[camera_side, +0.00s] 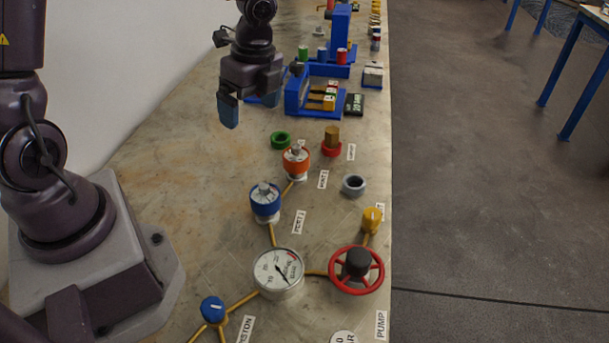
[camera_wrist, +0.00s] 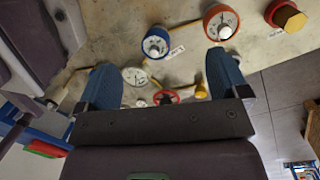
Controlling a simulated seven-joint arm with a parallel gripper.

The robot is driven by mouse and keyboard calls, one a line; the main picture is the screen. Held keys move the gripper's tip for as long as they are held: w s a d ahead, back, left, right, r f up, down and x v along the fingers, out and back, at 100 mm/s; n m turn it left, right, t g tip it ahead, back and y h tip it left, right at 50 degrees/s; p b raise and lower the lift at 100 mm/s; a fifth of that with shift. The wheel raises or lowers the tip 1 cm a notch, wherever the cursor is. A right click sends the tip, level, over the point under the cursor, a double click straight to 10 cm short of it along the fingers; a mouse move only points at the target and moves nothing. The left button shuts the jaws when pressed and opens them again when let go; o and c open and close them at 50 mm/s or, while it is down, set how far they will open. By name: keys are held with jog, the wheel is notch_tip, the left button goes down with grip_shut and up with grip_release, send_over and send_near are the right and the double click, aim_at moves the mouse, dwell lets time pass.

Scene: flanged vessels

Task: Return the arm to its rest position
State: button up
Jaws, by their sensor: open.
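My gripper (camera_side: 250,110) hangs in the air above the upper left part of the bench (camera_side: 165,165), its blue fingertips pointing down. In the wrist view the two blue fingers (camera_wrist: 164,85) stand wide apart with nothing between them. My gripper is clear of the flanged vessels. The blue-flanged vessel (camera_side: 265,203) and the orange-flanged vessel (camera_side: 296,161) stand upright on the bench, nearer the side camera than my gripper. Both also show in the wrist view, the blue one (camera_wrist: 156,43) and the orange one (camera_wrist: 221,22).
A green ring (camera_side: 280,139), a red-based brass piece (camera_side: 332,143) and a grey ring (camera_side: 354,185) stand on the bench. Nearer are a pressure gauge (camera_side: 277,273), a red handwheel (camera_side: 357,270) and yellow pipes. Blue fixtures (camera_side: 312,95) stand right of my gripper. The bench's left middle is bare.

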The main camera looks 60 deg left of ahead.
jog(key=s+d+r+n+t, duration=0.2)
jog(key=s+r+n+t, duration=0.1)
jog(key=s+r+n, duration=0.3)
jog(key=s+d+r+n+t+h, duration=0.1)
jog(key=s+d+r+n+t, duration=0.2)
jog(key=s+r+n, duration=0.3)
jog(key=shift+s+d+r+n+t, duration=0.25)
jog(key=shift+s+r+n+t, duration=0.2)
jog(key=shift+r+n, duration=1)
